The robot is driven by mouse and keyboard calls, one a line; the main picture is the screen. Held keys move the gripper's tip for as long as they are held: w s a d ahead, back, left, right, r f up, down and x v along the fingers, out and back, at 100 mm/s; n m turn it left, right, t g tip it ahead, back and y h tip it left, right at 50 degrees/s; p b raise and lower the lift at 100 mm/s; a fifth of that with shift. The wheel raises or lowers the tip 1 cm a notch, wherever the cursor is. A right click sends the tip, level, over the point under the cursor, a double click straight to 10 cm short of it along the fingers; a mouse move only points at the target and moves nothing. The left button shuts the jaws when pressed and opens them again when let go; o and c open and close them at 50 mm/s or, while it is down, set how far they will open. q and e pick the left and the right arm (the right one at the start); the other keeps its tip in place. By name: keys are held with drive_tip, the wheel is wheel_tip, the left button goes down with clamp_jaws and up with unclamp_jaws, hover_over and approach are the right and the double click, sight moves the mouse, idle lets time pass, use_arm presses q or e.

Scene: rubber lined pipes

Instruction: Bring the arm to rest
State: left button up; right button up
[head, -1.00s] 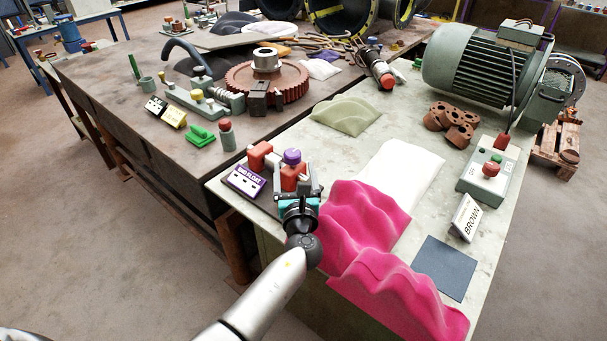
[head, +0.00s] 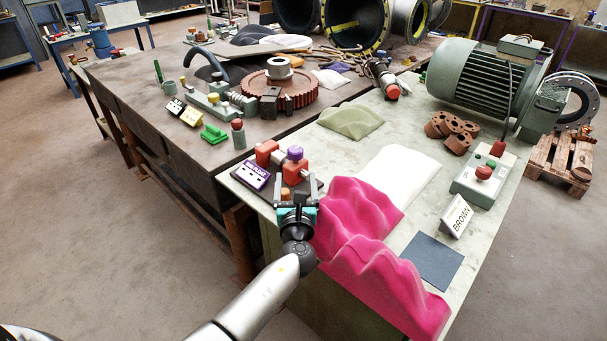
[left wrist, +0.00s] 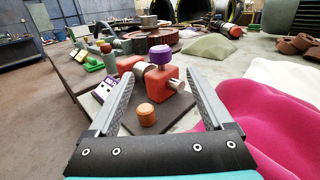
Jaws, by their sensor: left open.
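My left gripper (head: 297,188) is open at the near left corner of the pale table (head: 395,120). In the left wrist view its two fingers (left wrist: 155,100) stand wide apart with nothing between the tips. Beyond the fingers is a red block fixture (left wrist: 150,83) with a purple knob (left wrist: 162,54), a metal pin and an orange knob (left wrist: 147,114). In the head view the fixture (head: 268,153) lies just past the gripper, beside a purple and white label (head: 256,175). Whether the fingers touch it I cannot tell. My right gripper is not in view.
Pink wavy cloth (head: 372,270) lies right of my left gripper and hangs over the table's near edge. A white sheet (head: 398,175), a dark blue square (head: 434,261), a BROWN sign (head: 457,215) and a large motor (head: 480,80) are further right. The brown table (head: 150,100) carries a red gear (head: 280,92).

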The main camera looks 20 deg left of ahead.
use_arm(q)
drive_tip(key=s+a+f+n+g, duration=0.1)
drive_tip(key=s+f+n+g, duration=0.3)
drive_tip(key=s+n, duration=0.55)
drive_tip(key=s+a+f+n+g, duration=0.1)
drive_tip(key=s+f+n+g, duration=0.25)
drive_tip(key=s+n, duration=0.65)
drive_tip(key=s+d+n+g+h, duration=0.6)
drive_tip(key=s+d+n, duration=0.4)
drive_tip(key=s, duration=0.5)
wheel_tip(320, 180, down, 23)
drive_tip(key=s+h+b, duration=0.2)
drive_tip(key=s+a+f+g+b, duration=0.1)
drive_tip(key=s+a+f+g, duration=0.1)
drive_tip(key=s+f, duration=1.3)
drive_tip(key=shift+s+a+m+y, duration=0.25)
drive_tip(key=shift+s+m+y, duration=0.05)
drive_tip(key=shift+m, duration=0.05)
